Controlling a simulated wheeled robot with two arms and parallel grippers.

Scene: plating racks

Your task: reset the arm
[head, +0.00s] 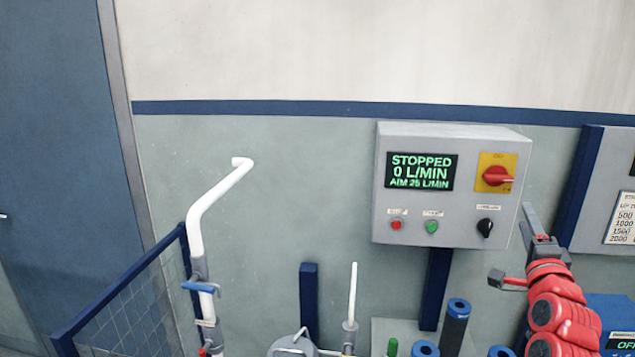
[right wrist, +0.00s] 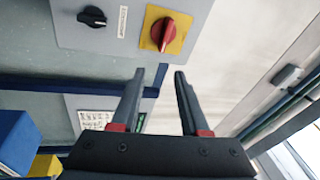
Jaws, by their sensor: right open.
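My right arm is red and comes in from the lower right in the head view. Its right gripper (head: 510,243) is raised in front of the lower right corner of a grey control box (head: 455,145). In the right wrist view the two dark fingers of the right gripper (right wrist: 159,75) stand apart with nothing between them. The box's red rotary switch on a yellow plate (right wrist: 164,33) shows just beyond the fingertips, and a black knob (right wrist: 92,16) is to its left. Contact with the box cannot be seen. My left gripper is in neither view.
The display (head: 421,171) reads "STOPPED 0 L/MIN AIM 25 L/MIN". Red (head: 396,225) and green (head: 432,227) buttons sit below it. A white bent pipe (head: 215,200) and blue mesh fence (head: 130,300) stand left. Blue-topped cylinders (head: 454,325) stand below the box.

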